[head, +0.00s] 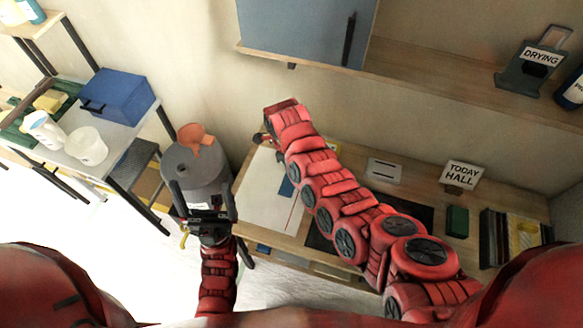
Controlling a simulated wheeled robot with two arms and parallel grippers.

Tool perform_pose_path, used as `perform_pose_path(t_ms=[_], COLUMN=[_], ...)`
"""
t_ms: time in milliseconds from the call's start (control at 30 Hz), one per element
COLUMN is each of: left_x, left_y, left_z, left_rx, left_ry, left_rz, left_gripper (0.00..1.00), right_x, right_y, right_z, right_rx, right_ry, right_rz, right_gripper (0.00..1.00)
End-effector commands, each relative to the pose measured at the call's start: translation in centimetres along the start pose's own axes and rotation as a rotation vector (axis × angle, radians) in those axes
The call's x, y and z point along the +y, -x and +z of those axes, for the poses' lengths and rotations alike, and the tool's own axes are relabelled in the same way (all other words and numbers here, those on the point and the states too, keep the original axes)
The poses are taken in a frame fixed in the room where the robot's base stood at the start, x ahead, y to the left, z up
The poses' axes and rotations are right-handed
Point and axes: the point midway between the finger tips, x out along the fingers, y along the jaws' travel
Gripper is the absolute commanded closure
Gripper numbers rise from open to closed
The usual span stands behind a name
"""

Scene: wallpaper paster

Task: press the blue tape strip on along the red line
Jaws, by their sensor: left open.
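A white sheet (258,192) lies on the wooden table, with a thin red line (291,214) near its right side. A small blue patch (286,187), perhaps the tape strip, shows beside my right arm, which hides part of it. My left gripper (206,198) is open, its fingers spread over the lower part of a grey drum-like thing (195,165) left of the table; I cannot tell whether they touch it. My right arm reaches across the table to its back edge. Its gripper (262,138) is mostly hidden, and its jaws cannot be made out.
A dark mat (322,243), a sign reading TODAY HALL (461,176), a green box (457,221) and several books (495,238) are on the table. A shelf (430,75) overhangs the back. A side table at left holds a blue box (117,95) and a white tub (87,146).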

Motion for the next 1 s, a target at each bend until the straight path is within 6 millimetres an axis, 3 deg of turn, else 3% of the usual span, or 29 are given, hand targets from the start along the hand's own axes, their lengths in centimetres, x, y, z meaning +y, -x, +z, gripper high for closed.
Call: perform_pose_path(t_ms=[133, 700, 1000], left_x=[0.1, 0.4, 0.5], left_y=[1.7, 9.0, 10.0], left_z=[0.3, 1.5, 1.7], left_rx=[0.000, 0.000, 0.000], left_ry=[0.000, 0.000, 0.000], left_rz=[0.000, 0.000, 0.000], left_gripper=[0.00, 0.00, 0.00], right_x=[0.0, 0.0, 0.0], right_y=[-0.8, -8.0, -9.0], right_z=[0.3, 1.1, 1.2], right_rx=[0.001, 0.003, 0.002], right_ry=[-0.001, 0.000, 0.000], right_rz=[-0.001, 0.000, 0.000], right_gripper=[1.00, 1.00, 1.00])
